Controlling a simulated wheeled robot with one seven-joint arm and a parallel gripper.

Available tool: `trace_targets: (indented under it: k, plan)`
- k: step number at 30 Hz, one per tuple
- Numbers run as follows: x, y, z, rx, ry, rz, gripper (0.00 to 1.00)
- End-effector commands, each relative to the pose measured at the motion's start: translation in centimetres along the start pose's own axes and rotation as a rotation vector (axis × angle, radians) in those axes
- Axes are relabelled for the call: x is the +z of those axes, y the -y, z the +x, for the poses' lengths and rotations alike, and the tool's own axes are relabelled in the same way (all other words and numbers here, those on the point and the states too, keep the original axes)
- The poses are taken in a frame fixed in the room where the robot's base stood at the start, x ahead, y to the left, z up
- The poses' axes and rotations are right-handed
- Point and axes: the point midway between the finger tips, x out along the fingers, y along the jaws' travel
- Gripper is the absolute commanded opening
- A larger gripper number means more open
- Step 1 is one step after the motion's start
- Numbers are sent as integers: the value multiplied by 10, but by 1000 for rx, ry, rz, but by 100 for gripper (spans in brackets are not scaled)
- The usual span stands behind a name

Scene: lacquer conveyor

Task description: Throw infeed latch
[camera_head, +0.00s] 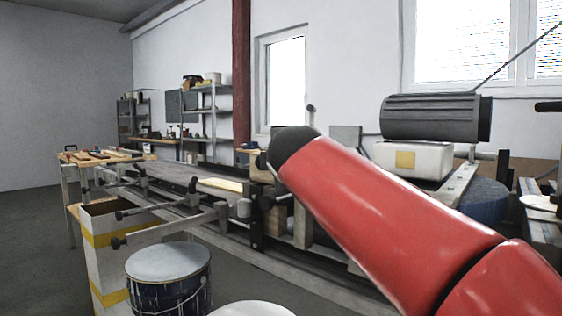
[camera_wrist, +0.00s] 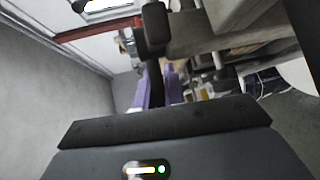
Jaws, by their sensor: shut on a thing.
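In the wrist view, the purple fingers of my gripper (camera_wrist: 158,90) are shut around a dark bar (camera_wrist: 154,72). I take this bar to be the infeed latch's lever. It runs up to a thick black end (camera_wrist: 153,28) beside a beige-grey beam. The fingertips and the exact contact are small and partly dark. In the head view, my red arm crosses the right half, and my gripper is hidden behind it. The conveyor (camera_head: 160,181) runs from the left towards the middle. I cannot single out the latch there.
A blue drum (camera_head: 168,290) with a pale lid stands in front of the conveyor, beside a white bin with yellow bands (camera_head: 104,262). Rods with black knobs (camera_head: 118,242) stick out from the conveyor's near side. A dark ribbed motor (camera_head: 430,115) sits at right. Floor at far left is clear.

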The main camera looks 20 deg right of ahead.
Motion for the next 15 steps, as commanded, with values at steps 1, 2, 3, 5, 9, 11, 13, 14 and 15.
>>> trace_targets:
  k: [1,2,3,5,9,11,13,14,15]
  plan:
    - [0,1,1,-3,2,-1,0]
    - [0,1,1,-3,2,-1,0]
    - [0,1,1,-3,2,-1,15]
    - [0,1,1,-3,2,-1,23]
    - [0,1,0,-2,1,-1,32]
    - [0,1,0,-2,1,-1,32]
    - [0,0,0,-1,1,-1,32]
    - [0,0,0,-1,1,-1,32]
    - [0,0,0,-1,1,0,32]
